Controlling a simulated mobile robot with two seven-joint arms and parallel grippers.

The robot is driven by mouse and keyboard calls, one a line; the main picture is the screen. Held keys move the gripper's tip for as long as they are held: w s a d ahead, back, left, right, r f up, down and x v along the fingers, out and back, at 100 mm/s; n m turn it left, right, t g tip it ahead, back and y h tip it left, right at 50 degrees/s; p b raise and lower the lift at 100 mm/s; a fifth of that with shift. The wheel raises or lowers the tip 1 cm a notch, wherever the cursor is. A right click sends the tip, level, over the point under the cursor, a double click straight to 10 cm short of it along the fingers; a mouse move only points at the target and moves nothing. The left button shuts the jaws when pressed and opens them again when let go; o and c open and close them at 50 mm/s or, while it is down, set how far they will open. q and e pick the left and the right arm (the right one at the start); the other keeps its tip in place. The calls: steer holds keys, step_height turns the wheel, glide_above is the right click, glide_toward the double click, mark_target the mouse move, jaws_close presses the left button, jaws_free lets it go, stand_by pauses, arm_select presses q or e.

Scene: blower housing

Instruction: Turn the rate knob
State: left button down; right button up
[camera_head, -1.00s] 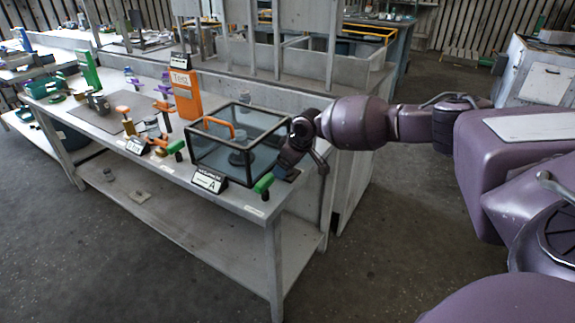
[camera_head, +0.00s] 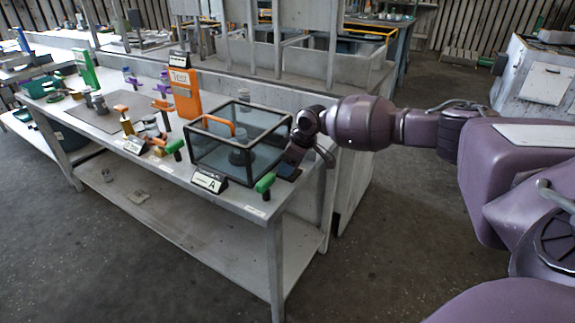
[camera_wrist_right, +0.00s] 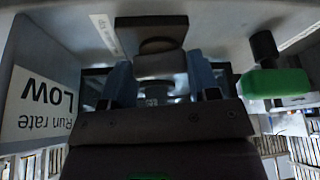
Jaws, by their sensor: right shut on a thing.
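The rate knob (camera_wrist_right: 160,66) shows in the right wrist view as a grey block in front of a dark square plate (camera_wrist_right: 150,24). My right gripper (camera_wrist_right: 162,90) has one finger on each side of it and is shut on it; the fingers partly hide the contact. A white label reading "Run rate LOW" (camera_wrist_right: 42,108) appears upside down at the left. In the head view my right gripper (camera_head: 290,167) is low at the right end of the bench, beside the glass box, and the knob is hidden there. My left gripper is not in view.
A black-framed glass box (camera_head: 238,150) with an orange handle stands left of my right gripper. A green-handled lever (camera_head: 265,183) is close by, also in the right wrist view (camera_wrist_right: 275,82). An orange Test box (camera_head: 185,92) stands behind. The bench (camera_head: 245,207) ends just right.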

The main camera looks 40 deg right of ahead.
steer(key=n, duration=0.1)
steer(key=n+g+b, duration=0.1)
steer(key=shift+f+n+y, duration=0.3)
steer(key=shift+f+y, duration=0.1)
steer(key=shift+d+r+n+g+b, duration=0.1)
steer(key=shift+n+g+b, duration=0.2)
steer(key=shift+n+b, duration=0.5)
steer(key=shift+r+n+g+y, duration=0.15)
steer(key=shift+n+g+y, duration=0.15)
steer(key=shift+n, duration=0.8)
steer(key=o, duration=0.9)
steer(key=shift+r, duration=0.1)
steer(key=p+v, duration=0.1)
steer(key=v, duration=0.9)
steer(key=shift+d+r+p, duration=0.2)
steer(key=shift+r+p, duration=0.1)
steer(key=shift+r, duration=0.05)
steer(key=shift+f, duration=0.1)
